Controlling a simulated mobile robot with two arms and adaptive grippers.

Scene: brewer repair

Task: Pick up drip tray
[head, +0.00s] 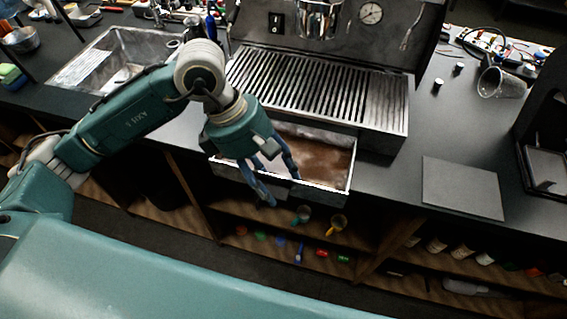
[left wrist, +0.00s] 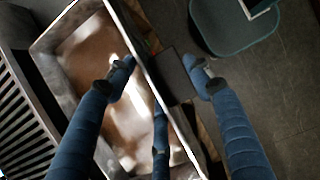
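The drip tray (head: 320,188) is a shallow, pale metal tray with brown liquid or residue inside. It sticks out like a drawer from under the slatted grille (head: 315,92) of the coffee machine. My left gripper (head: 281,189) is open at the tray's front wall, pointing down. In the left wrist view, the gripper (left wrist: 161,65) has one finger over the inside of the tray (left wrist: 132,40) and the other outside the front wall, with a gap between. I cannot tell whether either finger touches the wall. My right gripper is not in view.
A sink (head: 115,62) is at the left of the black counter. A flat dark grey plate (head: 462,187) lies to the right, with a clear cup (head: 502,84) behind it. Shelves below the counter hold small coloured items, including a blue one (head: 299,252).

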